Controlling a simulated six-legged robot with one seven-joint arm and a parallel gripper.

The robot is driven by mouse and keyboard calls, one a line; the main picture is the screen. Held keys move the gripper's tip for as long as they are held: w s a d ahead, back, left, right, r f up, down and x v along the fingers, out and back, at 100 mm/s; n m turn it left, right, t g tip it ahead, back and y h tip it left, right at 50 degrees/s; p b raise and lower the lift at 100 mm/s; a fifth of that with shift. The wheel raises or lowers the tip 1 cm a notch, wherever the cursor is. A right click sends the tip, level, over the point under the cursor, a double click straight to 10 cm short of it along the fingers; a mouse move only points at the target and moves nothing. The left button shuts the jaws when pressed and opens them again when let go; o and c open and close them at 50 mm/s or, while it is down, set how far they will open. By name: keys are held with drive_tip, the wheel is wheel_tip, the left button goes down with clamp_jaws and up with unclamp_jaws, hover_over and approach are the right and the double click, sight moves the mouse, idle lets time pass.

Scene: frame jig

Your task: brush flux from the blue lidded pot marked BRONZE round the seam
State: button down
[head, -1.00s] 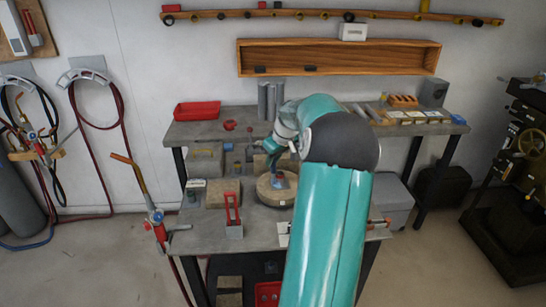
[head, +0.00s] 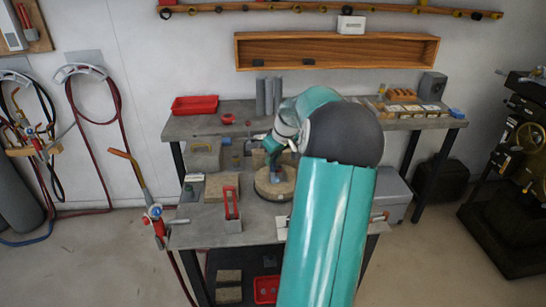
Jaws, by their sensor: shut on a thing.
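My teal arm reaches over the near bench, and my gripper (head: 272,150) hangs above the round pale turntable block (head: 268,190). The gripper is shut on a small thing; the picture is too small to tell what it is. A bluish and pinkish shape shows under the gripper, above the block, and I cannot tell its parts. A small blue-topped item (head: 227,141) stands left of the gripper at the back of the near bench; no label on it is readable. The seam cannot be made out. My arm hides the bench to the right of the block.
Left on the near bench are a grey box (head: 205,154), a tan brick (head: 221,185) and a red-framed stand (head: 232,210). A torch (head: 150,208) stands at its left edge. A red tray (head: 195,105) and grey cylinders (head: 268,95) sit on the back bench.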

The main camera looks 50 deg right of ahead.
drive_tip(key=shift+r, duration=3.4)
